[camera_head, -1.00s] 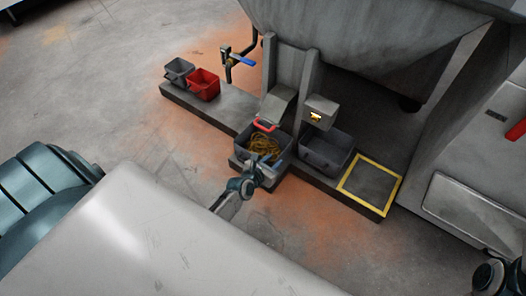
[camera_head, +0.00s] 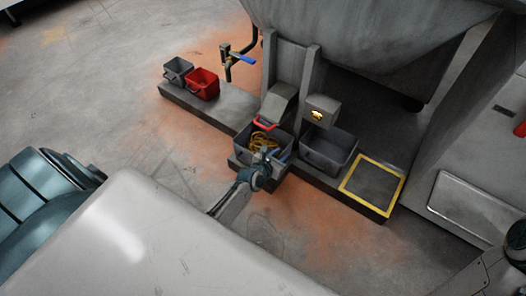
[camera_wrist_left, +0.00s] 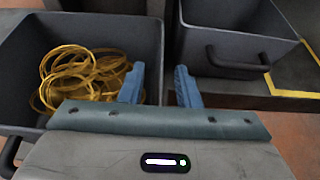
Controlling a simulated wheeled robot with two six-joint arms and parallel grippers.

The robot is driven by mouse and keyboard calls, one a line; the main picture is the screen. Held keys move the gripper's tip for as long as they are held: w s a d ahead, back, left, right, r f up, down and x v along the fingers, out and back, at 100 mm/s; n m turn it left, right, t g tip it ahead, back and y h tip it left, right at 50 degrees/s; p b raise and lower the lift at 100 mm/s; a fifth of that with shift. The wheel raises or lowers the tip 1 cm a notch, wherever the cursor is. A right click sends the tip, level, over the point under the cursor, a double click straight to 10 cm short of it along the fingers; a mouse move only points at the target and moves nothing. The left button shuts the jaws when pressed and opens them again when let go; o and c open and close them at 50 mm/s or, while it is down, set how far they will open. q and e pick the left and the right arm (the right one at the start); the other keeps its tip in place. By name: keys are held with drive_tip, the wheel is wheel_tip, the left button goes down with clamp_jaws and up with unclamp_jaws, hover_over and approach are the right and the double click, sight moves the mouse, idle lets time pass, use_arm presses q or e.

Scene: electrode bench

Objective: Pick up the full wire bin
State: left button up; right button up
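The full wire bin (camera_head: 243,148) is dark grey, holds loose coils of yellow wire (camera_head: 262,139), and stands on a low step below a chute. In the left wrist view the bin (camera_wrist_left: 143,38) fills the upper left, with its wire (camera_wrist_left: 85,75) inside. My left gripper (camera_head: 279,156) is at the bin's near right side. In the left wrist view its blue fingers (camera_wrist_left: 159,86) are apart, one on each side of the bin's right wall in the picture. I cannot tell whether they touch it. My right gripper is out of view; only part of that arm shows at lower right.
A second grey bin (camera_head: 318,158), empty, stands close on the right; its handle (camera_wrist_left: 237,62) shows in the left wrist view. A yellow-framed square (camera_head: 345,189) is right of it. A red bin (camera_head: 203,86) and a small grey bin (camera_head: 178,72) stand at left.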

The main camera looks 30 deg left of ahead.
use_arm(q)
clamp_jaws()
idle(1.2)
drive_tip(key=shift+r, duration=0.1)
